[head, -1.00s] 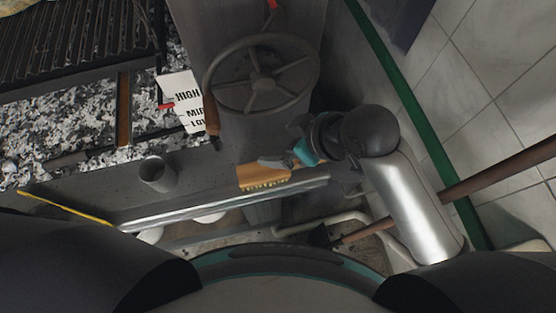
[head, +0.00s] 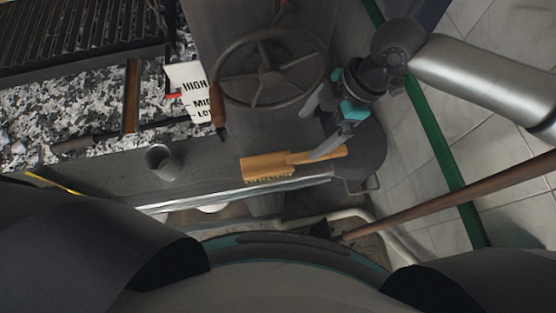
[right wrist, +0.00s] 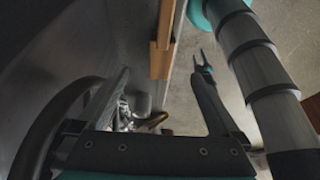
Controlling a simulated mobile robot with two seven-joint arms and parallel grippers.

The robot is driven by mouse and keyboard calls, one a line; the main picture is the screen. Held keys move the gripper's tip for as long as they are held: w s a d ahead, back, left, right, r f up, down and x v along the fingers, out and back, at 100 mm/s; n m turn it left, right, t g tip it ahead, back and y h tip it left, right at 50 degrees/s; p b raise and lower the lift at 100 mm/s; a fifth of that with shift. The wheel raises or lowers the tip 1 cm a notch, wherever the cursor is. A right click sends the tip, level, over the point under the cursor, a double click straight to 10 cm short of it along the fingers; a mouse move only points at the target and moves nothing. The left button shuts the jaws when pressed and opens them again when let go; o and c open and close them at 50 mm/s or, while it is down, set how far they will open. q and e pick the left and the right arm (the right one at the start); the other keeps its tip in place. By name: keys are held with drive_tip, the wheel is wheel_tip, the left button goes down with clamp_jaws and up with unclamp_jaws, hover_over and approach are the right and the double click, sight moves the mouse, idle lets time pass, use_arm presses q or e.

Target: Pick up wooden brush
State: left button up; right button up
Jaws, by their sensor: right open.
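The wooden brush (head: 264,166) lies near the front edge of the grill's grey side shelf in the head view, bristles toward me and handle pointing right. My right gripper (head: 321,122) is open at the handle end. One finger overlaps the handle in the picture and the other is farther back, toward the wheel; whether the finger touches the handle cannot be told. In the right wrist view, the brush (right wrist: 162,45) shows as an orange-brown strip beyond the open right gripper (right wrist: 160,74), between its fingers in the picture.
A spoked handwheel (head: 266,75) stands just behind the brush. A small metal cup (head: 159,161) is on the shelf to its left. A paper level sign (head: 188,92) and ash-filled grill bed (head: 60,105) lie farther left. A brown pole (head: 450,196) crosses at right.

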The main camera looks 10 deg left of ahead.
sight(291, 158)
drive_tip(key=x, duration=0.3)
drive_tip(key=d+x, duration=0.1)
drive_tip(key=x, duration=0.5)
drive_tip(key=shift+w+d+f+b, duration=0.2)
drive_tip(key=shift+w+f+b, duration=0.05)
drive_tip(key=shift+f+b, duration=0.15)
drive_tip(key=shift+x, duration=2.65)
drive_tip(key=shift+s+r, duration=0.1)
drive_tip(key=shift+s, duration=0.05)
drive_tip(key=shift+c, duration=0.4)
clamp_jaws()
wheel_tip(291, 158, up, 10)
drive_tip(key=shift+r+p, duration=0.1)
drive_tip(key=shift+p, duration=0.4)
